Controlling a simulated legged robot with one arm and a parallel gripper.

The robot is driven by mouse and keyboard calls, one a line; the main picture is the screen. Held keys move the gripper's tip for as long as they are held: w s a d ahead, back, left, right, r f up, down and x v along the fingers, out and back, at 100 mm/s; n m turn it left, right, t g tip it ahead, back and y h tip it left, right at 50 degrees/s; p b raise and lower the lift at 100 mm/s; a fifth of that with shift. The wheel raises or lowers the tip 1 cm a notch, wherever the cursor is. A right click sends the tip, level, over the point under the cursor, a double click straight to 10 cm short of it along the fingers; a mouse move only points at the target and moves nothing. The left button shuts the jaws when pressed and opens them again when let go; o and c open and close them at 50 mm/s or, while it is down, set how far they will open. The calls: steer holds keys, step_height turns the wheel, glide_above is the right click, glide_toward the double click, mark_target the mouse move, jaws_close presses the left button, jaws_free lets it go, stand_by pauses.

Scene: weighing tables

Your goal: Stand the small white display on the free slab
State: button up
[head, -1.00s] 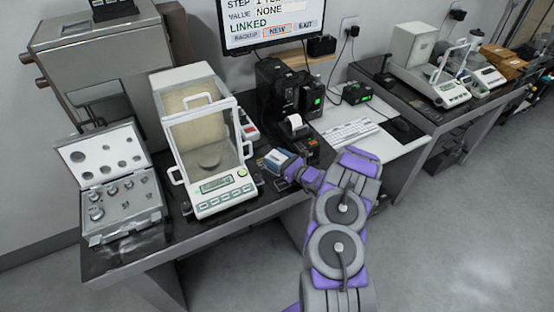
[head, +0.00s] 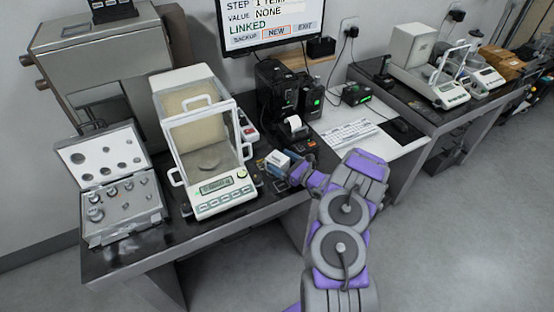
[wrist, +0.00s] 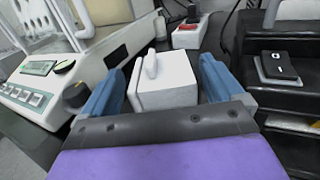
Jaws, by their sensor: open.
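The small white display (wrist: 166,82) is a white block with a small upright piece on top. In the wrist view it sits between the two blue fingers of my gripper (wrist: 161,70), which are open, with a narrow gap showing at the sides. In the head view the white display (head: 277,159) is on the dark bench just right of the large balance, with my gripper (head: 287,166) at its right side. Its lower part is hidden by my gripper. I cannot tell for sure which surface is the free slab.
A glass-doored balance (head: 213,195) stands close left of my gripper. Black printers (head: 285,95) stand behind. An open weight case (head: 122,205) is at far left. A white keyboard surface (head: 385,145) and a second dark table (head: 425,112) with balances lie right.

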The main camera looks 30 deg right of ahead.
steer(key=p+v, duration=0.1)
steer(key=v, duration=0.8)
steer(key=shift+s+d+p, duration=0.15)
steer(key=shift+s+p, duration=0.2)
steer(key=shift+p, duration=0.05)
steer(key=s+a+r+n+g+y, duration=0.1)
steer(key=a+r+n+g+y, duration=0.5)
steer(key=a+r, duration=0.55)
steer(key=s+a+r+n+g+y, duration=0.1)
steer(key=a+r+n+g+y, duration=0.25)
steer(key=a+r+n, duration=0.75)
steer(key=s+a+r+n+g+h, duration=0.1)
steer(key=s+a+r+n+g, duration=0.15)
steer(key=s+a+g, duration=0.65)
steer(key=s+a+r+n+g+h, duration=0.1)
steer(key=s+a+n+h, duration=0.25)
steer(key=s, duration=0.45)
steer(key=s+a+r+n+g+h, duration=0.15)
steer(key=s+n+h, duration=0.25)
steer(key=s, duration=0.5)
steer(key=s+d+n+t+h, duration=0.2)
steer(key=s+d+n+h, duration=0.2)
steer(key=s+d+h, duration=0.4)
steer(key=s+d, duration=0.3)
steer(key=shift+s+r+t, duration=0.35)
steer(key=shift+r+t, duration=0.05)
